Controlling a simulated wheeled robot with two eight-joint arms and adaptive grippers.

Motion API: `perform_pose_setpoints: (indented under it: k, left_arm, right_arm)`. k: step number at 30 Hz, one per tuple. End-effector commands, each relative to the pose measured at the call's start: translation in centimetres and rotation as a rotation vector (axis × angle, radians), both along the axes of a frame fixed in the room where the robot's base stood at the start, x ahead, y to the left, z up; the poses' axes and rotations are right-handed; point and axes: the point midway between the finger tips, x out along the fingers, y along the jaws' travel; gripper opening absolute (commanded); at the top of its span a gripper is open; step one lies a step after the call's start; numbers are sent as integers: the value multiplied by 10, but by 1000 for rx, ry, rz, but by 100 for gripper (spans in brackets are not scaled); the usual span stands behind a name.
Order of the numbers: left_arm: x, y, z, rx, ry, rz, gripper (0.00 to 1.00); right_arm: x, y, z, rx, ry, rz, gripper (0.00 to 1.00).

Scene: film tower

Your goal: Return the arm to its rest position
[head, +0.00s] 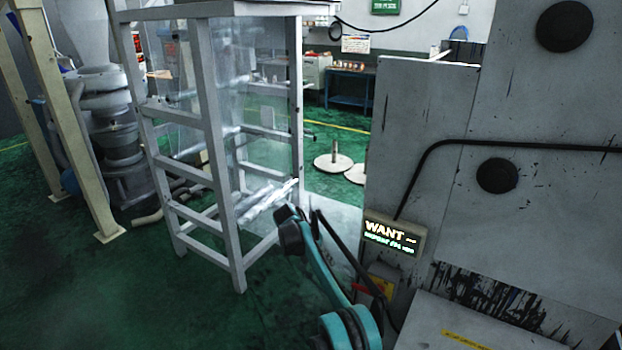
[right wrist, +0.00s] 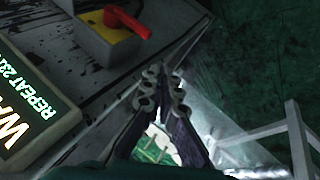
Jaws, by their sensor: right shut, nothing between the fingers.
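My right arm (head: 322,275), with teal links and dark joints, rises from the bottom middle of the head view, left of the grey machine. My right gripper (right wrist: 164,75) shows in the right wrist view with its fingertips together and nothing between them. It appears apart from the machine's panel; the exact gap is hard to judge. In the head view its fingers are hard to make out against the dark joints. My left gripper is in neither view.
The grey machine (head: 540,210) fills the right side. It carries a lit display (head: 391,236) and a red switch (right wrist: 127,22) on a yellow plate. A white frame (head: 222,190) with clear sheeting stands left of my arm. Green floor (head: 120,290) is open at the lower left.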

Motion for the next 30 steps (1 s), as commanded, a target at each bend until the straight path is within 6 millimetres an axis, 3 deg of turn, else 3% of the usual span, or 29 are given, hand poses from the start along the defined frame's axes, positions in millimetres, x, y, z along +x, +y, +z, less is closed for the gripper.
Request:
perform_pose_setpoints:
  k: [4,8,14,22,30]
  left_arm:
    - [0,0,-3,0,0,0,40]
    - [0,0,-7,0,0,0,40]
    - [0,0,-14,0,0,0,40]
    - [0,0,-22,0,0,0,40]
    - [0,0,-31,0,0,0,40]
  right_arm:
    - [-5,-9,29,30,-6,24,0]
    - [-21,-22,70,85,-20,70,0]
    - [-68,-44,129,169,-56,146,0]
    - [-163,-70,175,267,-127,241,0]
    - [-278,-86,175,343,-222,325,0]
